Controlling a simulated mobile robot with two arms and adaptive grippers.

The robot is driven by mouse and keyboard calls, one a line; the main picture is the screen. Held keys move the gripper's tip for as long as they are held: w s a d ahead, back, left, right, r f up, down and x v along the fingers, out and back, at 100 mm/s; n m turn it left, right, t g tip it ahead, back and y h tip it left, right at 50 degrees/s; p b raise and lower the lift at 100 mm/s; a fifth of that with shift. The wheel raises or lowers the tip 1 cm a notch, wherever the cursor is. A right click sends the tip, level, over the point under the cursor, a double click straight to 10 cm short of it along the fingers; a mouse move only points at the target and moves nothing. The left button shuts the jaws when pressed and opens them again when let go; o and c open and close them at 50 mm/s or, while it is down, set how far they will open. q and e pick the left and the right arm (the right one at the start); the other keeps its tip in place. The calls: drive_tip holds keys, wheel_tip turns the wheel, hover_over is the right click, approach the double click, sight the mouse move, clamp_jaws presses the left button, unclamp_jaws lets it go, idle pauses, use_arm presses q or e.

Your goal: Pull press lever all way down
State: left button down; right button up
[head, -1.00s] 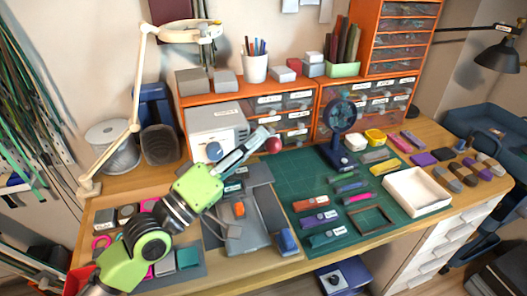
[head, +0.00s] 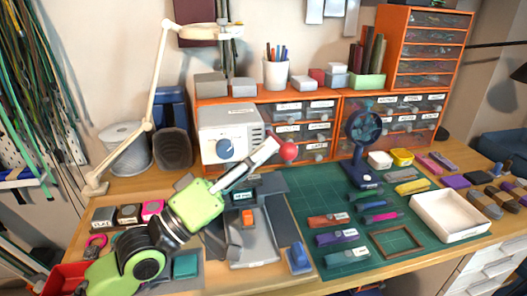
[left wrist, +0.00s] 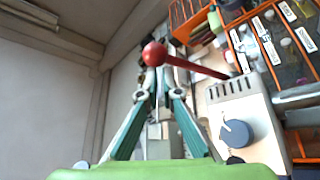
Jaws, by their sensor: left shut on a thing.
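The press lever's round red knob (head: 288,151) shows at my left fingertips in the head view. In the left wrist view the red knob (left wrist: 154,54) sits at the end of a red rod (left wrist: 200,68) that runs right. My left gripper (head: 274,147) reaches up from the lower left and is shut on the lever at its knob end.
A white box with a blue dial (head: 229,135) stands behind my gripper. Orange drawer units (head: 343,108) line the back. A blue fan (head: 363,150) and a green cutting mat (head: 410,205) with several tools lie to the right. A white tray (head: 450,232) is farther right.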

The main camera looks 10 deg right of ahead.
use_arm(q)
drive_tip(key=d+f, duration=0.1)
drive_tip(key=s+f, duration=0.1)
drive_tip(key=shift+d+f+g, duration=0.3)
drive_tip(key=shift+d+f, duration=0.05)
drive_tip(key=shift+f, duration=0.05)
use_arm(e)
drive_tip(key=shift+w+r, duration=0.15)
drive_tip(key=shift+r, duration=0.5)
drive_tip(key=shift+w+r, duration=0.15)
drive_tip(key=shift+r, duration=0.45)
use_arm(q)
drive_tip(key=shift+w, duration=0.1)
